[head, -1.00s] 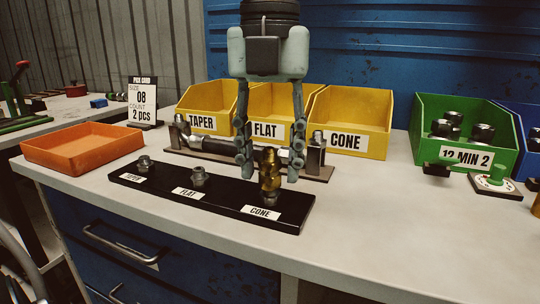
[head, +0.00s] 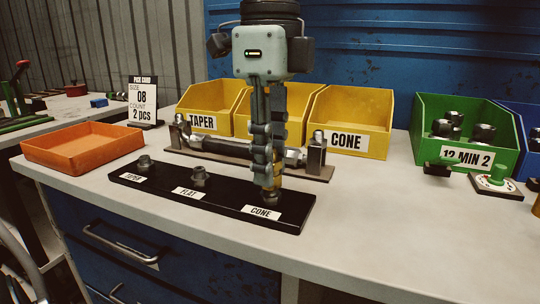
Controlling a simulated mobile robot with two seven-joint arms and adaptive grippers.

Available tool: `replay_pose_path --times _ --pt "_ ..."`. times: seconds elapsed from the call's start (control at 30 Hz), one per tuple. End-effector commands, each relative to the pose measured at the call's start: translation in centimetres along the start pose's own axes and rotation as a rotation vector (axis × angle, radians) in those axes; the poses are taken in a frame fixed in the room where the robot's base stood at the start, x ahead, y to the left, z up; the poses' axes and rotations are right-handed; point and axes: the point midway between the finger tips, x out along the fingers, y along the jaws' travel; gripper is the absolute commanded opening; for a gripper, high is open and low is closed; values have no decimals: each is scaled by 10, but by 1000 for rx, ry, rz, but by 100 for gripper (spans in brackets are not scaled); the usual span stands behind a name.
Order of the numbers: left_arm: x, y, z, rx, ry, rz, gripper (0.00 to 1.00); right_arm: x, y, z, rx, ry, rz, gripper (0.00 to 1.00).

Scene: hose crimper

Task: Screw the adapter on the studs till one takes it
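The brass adapter (head: 275,182) stands upright at the CONE stud, at the right end of the black stud board (head: 225,205). My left gripper (head: 267,175) points straight down over it. Its fingers are seen nearly edge-on and hide most of the adapter, so I cannot tell whether they grip it. How far the adapter is threaded on is also hidden. The TAPER stud (head: 144,163) and the FLAT stud (head: 199,176) stand bare at the left and middle of the board. My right gripper is not in view.
Behind the board lies a hose assembly (head: 222,147) on a rack, with yellow TAPER, FLAT and CONE bins (head: 350,112) behind. An orange tray (head: 82,145) is at left, beside a pick card (head: 143,98). A green bin (head: 465,120) is at right. The front-right bench is clear.

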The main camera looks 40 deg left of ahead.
Motion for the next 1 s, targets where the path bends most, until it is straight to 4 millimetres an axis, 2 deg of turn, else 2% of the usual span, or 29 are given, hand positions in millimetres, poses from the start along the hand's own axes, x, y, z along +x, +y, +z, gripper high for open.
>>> replay_pose_path --times 0.03,0.17,0.27,0.47,0.5,0.67,1.0 --pt "0 0 0 0 0 0 15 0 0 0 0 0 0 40" --pt "0 0 0 1 0 1 0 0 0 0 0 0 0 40" --pt "0 0 0 27 0 1 0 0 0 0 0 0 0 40" --pt "1 0 0 466 3 3 0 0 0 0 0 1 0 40" --pt "1 0 0 473 0 2 28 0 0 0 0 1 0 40" --pt "1 0 0 465 0 1 47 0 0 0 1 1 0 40" --pt "-2 0 0 463 0 0 48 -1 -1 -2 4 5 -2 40"
